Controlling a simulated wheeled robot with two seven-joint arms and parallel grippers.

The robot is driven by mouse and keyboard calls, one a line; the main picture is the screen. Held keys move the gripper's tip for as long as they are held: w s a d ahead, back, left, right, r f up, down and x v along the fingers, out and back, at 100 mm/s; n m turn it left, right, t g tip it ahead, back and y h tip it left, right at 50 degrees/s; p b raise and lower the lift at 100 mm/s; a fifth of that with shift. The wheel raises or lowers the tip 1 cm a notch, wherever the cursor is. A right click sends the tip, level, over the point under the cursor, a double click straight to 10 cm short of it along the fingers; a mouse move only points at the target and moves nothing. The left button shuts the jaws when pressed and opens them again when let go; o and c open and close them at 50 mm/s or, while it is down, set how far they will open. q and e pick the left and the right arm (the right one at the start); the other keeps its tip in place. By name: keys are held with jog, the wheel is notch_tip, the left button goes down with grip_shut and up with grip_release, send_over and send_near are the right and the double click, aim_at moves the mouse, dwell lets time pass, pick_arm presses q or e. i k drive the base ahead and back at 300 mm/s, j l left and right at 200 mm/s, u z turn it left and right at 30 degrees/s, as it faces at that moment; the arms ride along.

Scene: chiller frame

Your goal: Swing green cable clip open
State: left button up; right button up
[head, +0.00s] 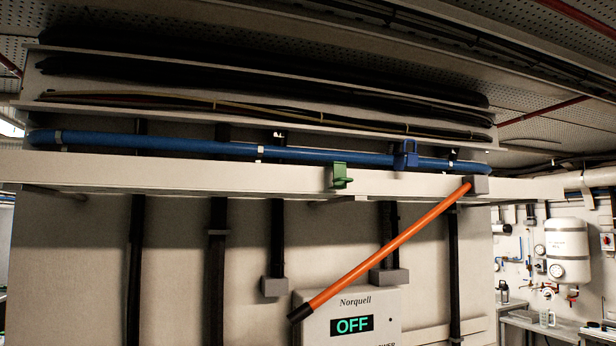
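The green cable clip (340,176) is on the front of the white horizontal beam (200,172), right of the picture's middle. A small part of it sticks out to the right; I cannot tell whether it is open or shut. A blue clip (405,155) sits higher and to the right, at the blue pipe (190,143). Neither of my grippers shows in the head view.
Cable trays (260,85) run above. A white tank (567,248) stands at the far right.

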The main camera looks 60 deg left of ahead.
aim_at(340, 180)
jog(key=u, duration=1.65)
